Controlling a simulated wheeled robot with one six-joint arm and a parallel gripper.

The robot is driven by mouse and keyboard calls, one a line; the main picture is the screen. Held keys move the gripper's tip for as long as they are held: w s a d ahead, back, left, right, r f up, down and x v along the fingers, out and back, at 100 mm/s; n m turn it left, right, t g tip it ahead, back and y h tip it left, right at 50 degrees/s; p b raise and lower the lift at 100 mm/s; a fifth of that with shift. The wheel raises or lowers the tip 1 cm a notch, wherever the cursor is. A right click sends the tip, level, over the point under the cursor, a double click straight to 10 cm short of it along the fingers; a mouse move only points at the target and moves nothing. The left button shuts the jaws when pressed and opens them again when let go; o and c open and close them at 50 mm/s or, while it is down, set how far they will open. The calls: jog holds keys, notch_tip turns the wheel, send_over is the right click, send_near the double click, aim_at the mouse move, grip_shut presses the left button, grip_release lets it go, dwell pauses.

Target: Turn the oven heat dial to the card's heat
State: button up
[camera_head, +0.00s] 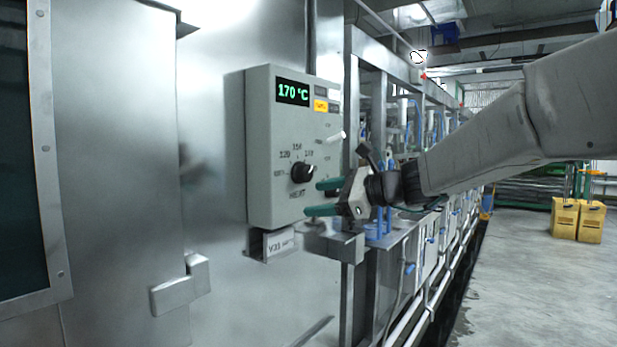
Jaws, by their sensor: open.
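The oven heat dial (302,173) is a black round knob on a grey control box (262,140), with small numbers around it and HEAT printed below. A light pointer mark shows on it, but I cannot tell the exact setting. A green display (292,91) above reads 170 °C. A white card (281,243) sits in a holder under the box; its small writing is not legible to me. My gripper (317,197) has green fingertips and is open and empty. It is to the right of and slightly below the dial, apart from it.
A white lever (336,137) sticks out on the box's right, below a yellow label (320,105). Steel machine frames (365,100) run back behind my gripper. A door latch (180,290) is at lower left. Yellow containers (578,219) stand far right on open floor.

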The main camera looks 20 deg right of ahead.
aim_at(309, 175)
jog(key=w+d+r+m+t, duration=0.3)
jog(key=w+d+m+t, duration=0.1)
jog(key=w+d+m, duration=0.25)
jog(key=shift+n+h, duration=0.3)
jog(key=shift+n, duration=0.05)
jog(key=x, duration=0.8)
jog(key=shift+w+a, duration=0.15)
jog(key=shift+a, duration=0.2)
jog(key=c, duration=1)
